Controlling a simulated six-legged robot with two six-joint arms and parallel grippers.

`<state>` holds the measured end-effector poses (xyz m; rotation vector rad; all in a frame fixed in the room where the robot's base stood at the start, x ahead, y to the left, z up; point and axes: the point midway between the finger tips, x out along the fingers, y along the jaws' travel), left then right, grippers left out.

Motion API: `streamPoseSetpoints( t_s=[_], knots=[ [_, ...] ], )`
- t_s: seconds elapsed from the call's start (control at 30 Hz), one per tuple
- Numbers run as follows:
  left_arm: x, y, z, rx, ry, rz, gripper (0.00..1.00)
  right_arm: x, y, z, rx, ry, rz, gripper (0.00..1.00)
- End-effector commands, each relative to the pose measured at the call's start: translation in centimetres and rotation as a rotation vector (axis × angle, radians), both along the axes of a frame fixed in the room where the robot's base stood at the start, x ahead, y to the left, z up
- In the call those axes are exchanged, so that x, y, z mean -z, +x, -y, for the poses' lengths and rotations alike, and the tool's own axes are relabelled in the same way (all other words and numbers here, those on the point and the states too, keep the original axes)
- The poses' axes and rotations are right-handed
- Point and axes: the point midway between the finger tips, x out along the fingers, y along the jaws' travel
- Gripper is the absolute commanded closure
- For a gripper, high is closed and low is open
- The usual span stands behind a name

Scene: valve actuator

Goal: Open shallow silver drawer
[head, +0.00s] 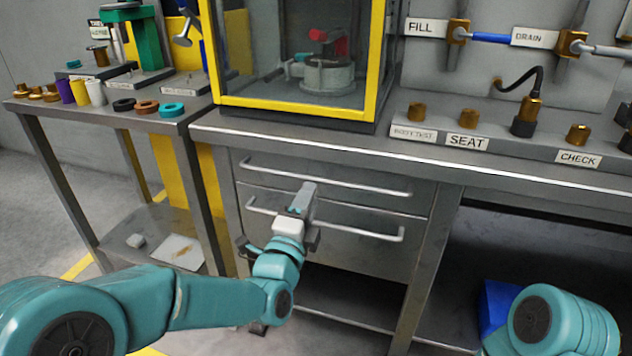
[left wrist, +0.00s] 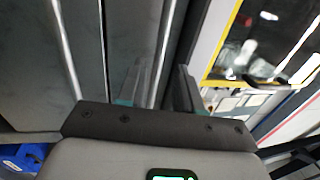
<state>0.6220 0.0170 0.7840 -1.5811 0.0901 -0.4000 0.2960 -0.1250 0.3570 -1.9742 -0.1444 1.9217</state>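The shallow silver drawer (head: 340,170) is the upper one under the bench top, with a long bar handle (head: 365,187). It looks shut. My left gripper (head: 306,190) is in front of the drawers, near that handle. In the left wrist view the left gripper's dark fingers (left wrist: 160,88) are spread apart. The upper handle (left wrist: 162,45) runs through the gap between them in the picture. I cannot tell whether the fingers reach around it or touch it. My right gripper is out of view; only part of the right arm shows at the lower right.
A deeper drawer (head: 360,248) with its own bar handle (head: 270,208) lies directly below. An open shelf (head: 345,300) is underneath. A yellow-framed glass case (head: 300,108) stands on the bench. A side table (head: 190,115) is at the left. A blue bin (head: 497,305) sits below right.

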Motion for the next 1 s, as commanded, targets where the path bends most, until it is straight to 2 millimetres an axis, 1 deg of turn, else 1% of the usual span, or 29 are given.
streamPoseSetpoints(
  t_s=[0.03, 0.1, 0.2, 0.3, 0.47, 0.73, 0.77, 0.8, 0.83, 0.87, 1.0],
  knots=[
    [-0.1, 1.1, 0.4, 0.0, -0.002, 0.002, 0.65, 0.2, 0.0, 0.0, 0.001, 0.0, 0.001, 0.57],
    [-0.4, 2.5, 0.8, 0.0, -0.002, 0.002, 0.65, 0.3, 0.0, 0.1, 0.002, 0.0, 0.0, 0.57],
    [-0.7, 4.0, 1.3, 0.001, -0.001, 0.001, 0.65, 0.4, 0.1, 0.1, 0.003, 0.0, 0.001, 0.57],
    [-1.0, 5.1, 1.6, 0.002, -0.001, 0.0, 0.65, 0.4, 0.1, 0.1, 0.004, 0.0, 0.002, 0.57],
    [-1.1, 5.9, 1.7, 0.003, 0.0, -0.002, 0.65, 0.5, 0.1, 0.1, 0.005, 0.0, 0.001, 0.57],
    [-1.2, 6.0, 1.6, 0.002, -0.001, -0.002, 0.65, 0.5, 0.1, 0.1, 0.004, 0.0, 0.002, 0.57],
    [-1.2, 6.0, 1.6, 0.002, -0.001, -0.002, 0.75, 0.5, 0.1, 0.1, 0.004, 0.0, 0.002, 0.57],
    [-1.2, 6.0, 1.7, 0.002, -0.001, -0.002, 0.88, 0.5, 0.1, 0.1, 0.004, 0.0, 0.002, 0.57],
    [-1.2, 6.0, 1.7, 0.002, -0.001, -0.002, 0.98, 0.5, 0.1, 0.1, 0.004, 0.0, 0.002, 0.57],
    [-1.2, 6.0, 1.7, 0.002, -0.001, -0.002, 1.0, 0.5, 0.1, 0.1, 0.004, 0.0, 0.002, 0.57],
    [-1.2, 6.0, 1.7, 0.002, -0.001, -0.002, 1.0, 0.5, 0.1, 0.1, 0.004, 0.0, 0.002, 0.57]
  ],
)
